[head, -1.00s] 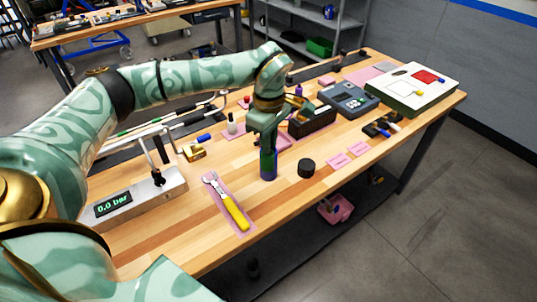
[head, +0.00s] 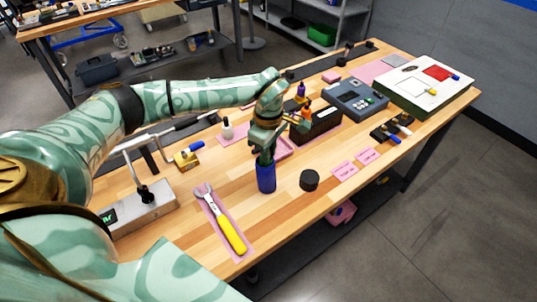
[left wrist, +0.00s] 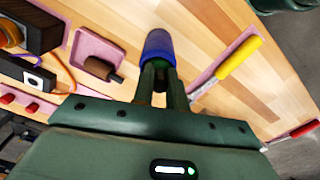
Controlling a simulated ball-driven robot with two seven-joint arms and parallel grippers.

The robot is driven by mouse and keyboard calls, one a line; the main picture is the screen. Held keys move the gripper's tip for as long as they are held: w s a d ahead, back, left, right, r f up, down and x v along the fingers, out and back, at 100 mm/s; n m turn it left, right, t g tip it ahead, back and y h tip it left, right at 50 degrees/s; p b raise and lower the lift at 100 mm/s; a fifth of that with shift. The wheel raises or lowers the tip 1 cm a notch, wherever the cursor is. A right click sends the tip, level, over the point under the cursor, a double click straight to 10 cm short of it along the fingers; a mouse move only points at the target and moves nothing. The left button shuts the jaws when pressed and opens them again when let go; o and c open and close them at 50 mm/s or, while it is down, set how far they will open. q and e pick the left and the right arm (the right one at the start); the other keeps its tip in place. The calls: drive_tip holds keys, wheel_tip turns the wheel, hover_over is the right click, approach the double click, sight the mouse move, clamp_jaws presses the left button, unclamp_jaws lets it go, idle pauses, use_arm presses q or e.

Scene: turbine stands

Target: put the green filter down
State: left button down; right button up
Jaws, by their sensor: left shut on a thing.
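My left gripper (head: 266,160) points down over the middle of the bench and is shut on the filter (head: 266,179). The filter is an upright cylinder that looks mostly blue in the head view. In the left wrist view the filter (left wrist: 159,45) shows a blue side and a grey-green part, between and beyond the fingertips (left wrist: 158,72). Its upper part is hidden by the fingers. Its lower end is at or just above the wooden top; I cannot tell whether it touches. My right gripper is not in view.
A yellow-handled wrench (head: 230,235) lies on a pink mat at the near left. A black round cap (head: 309,180) sits close to the right of the filter. A pink tray (head: 286,149) and black box (head: 322,122) stand behind. Bare wood lies in front.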

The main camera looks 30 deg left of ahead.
use_arm(q)
drive_tip(key=shift+a+f, duration=0.1)
drive_tip(key=shift+f, duration=0.75)
drive_tip(key=shift+s+r, duration=0.15)
drive_tip(key=shift+s, duration=0.05)
drive_tip(key=c, duration=1.6)
unclamp_jaws()
drive_tip(key=shift+o, duration=1)
drive_tip(key=shift+w, duration=0.1)
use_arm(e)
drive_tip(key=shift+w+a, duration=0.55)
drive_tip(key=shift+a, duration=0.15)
use_arm(q)
wheel_tip(320, 180, up, 12)
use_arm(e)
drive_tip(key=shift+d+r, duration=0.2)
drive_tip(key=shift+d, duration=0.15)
